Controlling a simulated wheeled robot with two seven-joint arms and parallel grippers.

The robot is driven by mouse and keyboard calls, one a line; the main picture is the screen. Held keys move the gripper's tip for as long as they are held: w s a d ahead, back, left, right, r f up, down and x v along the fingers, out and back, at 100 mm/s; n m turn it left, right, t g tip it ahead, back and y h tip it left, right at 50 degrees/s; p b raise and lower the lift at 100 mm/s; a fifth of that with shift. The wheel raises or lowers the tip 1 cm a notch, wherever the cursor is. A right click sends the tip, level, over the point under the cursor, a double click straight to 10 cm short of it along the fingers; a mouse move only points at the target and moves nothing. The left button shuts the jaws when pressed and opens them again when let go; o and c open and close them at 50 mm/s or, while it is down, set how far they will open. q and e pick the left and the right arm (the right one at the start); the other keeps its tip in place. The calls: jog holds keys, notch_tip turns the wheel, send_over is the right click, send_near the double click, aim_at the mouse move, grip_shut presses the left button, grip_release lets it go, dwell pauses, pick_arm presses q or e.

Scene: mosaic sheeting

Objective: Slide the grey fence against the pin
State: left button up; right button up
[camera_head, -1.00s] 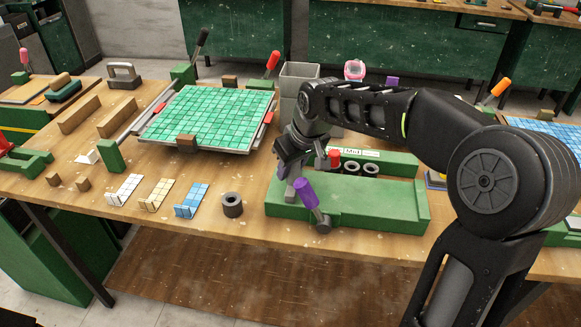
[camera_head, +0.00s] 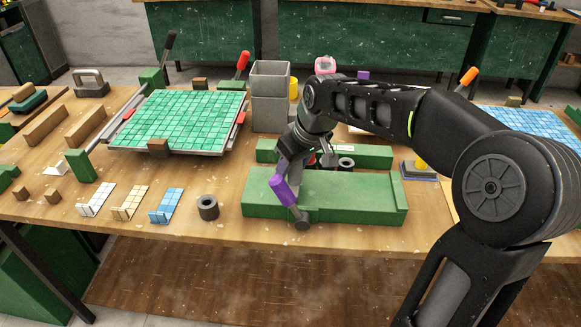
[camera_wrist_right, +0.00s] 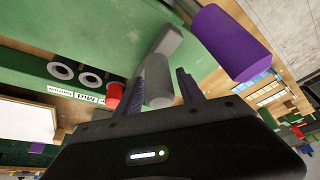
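The green fixture (camera_head: 350,205) stands at the front of the bench. A purple handle (camera_head: 282,190) with a grey end tilts over its left part. The handle is large in the wrist view (camera_wrist_right: 230,42). My right gripper (camera_head: 300,163) is low over the fixture, its fingertips hard to make out there. In the wrist view its two fingers (camera_wrist_right: 161,84) stand apart on either side of a grey round post (camera_wrist_right: 158,82). A grey bar (camera_wrist_right: 168,42), which looks like the fence, lies just beyond it. A red knob (camera_wrist_right: 114,95) is left of the fingers. I cannot make out the pin.
Dark rings (camera_head: 346,163) sit on a labelled green block behind the fixture. A loose ring (camera_head: 207,207) and small tile strips (camera_head: 130,200) lie to the left. The green mosaic sheet (camera_head: 180,120) and grey bins (camera_head: 270,85) are further back.

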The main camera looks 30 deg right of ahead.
jog(key=shift+o, duration=0.4)
jog(key=v, duration=0.7)
jog(key=shift+r, duration=0.4)
jog(key=shift+s, duration=0.15)
